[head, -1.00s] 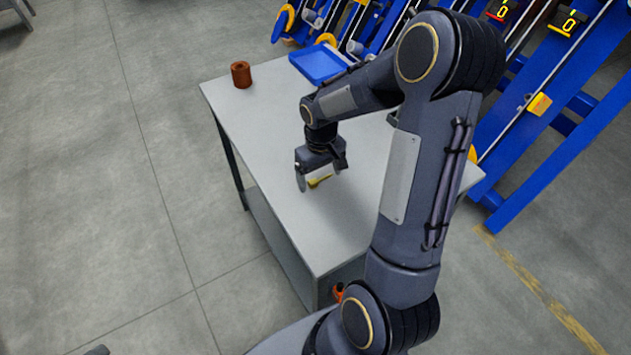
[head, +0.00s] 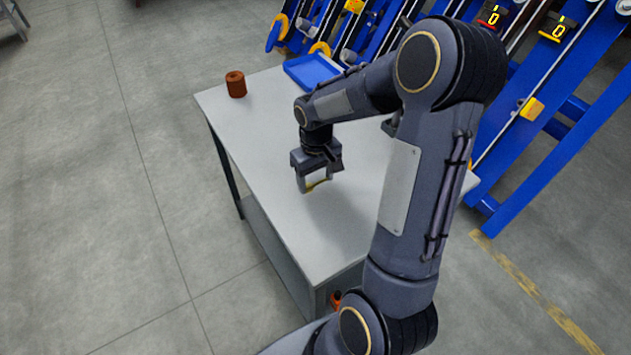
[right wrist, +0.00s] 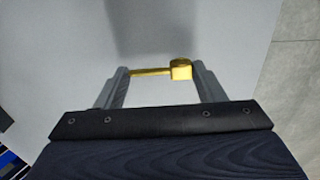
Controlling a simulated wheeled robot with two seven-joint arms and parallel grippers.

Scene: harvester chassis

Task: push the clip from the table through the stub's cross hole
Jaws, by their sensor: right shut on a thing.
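The clip is a yellow, brass-like pin with a thicker block-shaped head. It shows in the right wrist view (right wrist: 180,70) and as a small yellow strip in the head view (head: 317,184). My right gripper (head: 316,186) is low over the table, pointing down. Its fingers (right wrist: 160,76) are shut on the clip, which spans across between them with its head at the right finger. Whether the clip still touches the table is hard to tell. I cannot make out the stub or its cross hole in these views. My left gripper is not in view.
The grey table (head: 280,215) is mostly bare. A rust-brown cylinder (head: 236,86) stands at its far left corner, and a blue tray (head: 312,70) lies at the back edge. Blue machine frames (head: 548,120) stand behind and to the right.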

